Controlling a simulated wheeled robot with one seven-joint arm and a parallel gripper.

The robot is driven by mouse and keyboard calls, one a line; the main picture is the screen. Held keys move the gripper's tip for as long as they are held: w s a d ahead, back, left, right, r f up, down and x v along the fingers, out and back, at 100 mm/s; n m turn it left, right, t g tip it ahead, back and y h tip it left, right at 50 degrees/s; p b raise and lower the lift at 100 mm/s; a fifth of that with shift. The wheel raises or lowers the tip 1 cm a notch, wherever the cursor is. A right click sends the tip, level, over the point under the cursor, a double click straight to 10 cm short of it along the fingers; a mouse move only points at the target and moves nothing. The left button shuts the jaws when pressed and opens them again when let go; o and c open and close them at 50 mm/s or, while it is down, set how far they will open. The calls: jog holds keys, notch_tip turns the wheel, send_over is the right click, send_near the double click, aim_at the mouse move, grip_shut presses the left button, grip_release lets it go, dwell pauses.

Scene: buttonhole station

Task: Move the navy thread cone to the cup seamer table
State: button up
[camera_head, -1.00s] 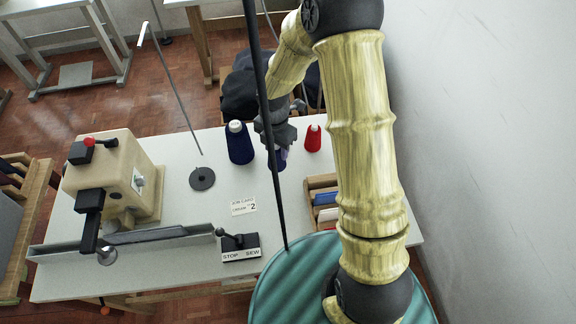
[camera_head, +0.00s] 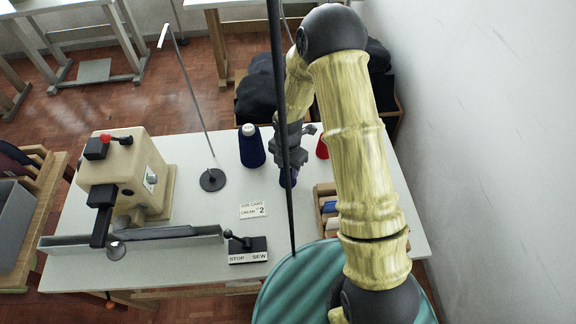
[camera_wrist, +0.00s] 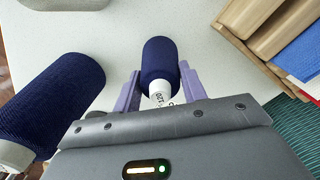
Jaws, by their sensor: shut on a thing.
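Two navy thread cones stand out on the white table (camera_head: 190,268). One navy cone (camera_head: 251,147) with a white tip stands free at the back of the table, left of my gripper. It also shows large at the left of the wrist view (camera_wrist: 50,105). My gripper (camera_wrist: 160,88) has its purple fingers shut on the other navy cone (camera_wrist: 160,60), near its white labelled tip. In the head view that held cone (camera_head: 288,178) is partly hidden by my gripper (camera_head: 288,158) and a dark pole. I cannot tell whether its base touches the table.
A red cone (camera_head: 322,148) stands right of my gripper, partly hidden. A wooden rack (camera_head: 325,191) with coloured pieces is at the right. A beige machine (camera_head: 130,175), a thread stand (camera_head: 212,180), a job card (camera_head: 253,210) and a STOP/SEW lever box (camera_head: 248,250) occupy the left and front.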

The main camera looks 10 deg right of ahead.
jog(key=shift+f, duration=0.1)
jog(key=o, duration=1)
notch_tip(320, 180, up, 12)
jog(key=shift+r, duration=0.15)
dwell(0.3)
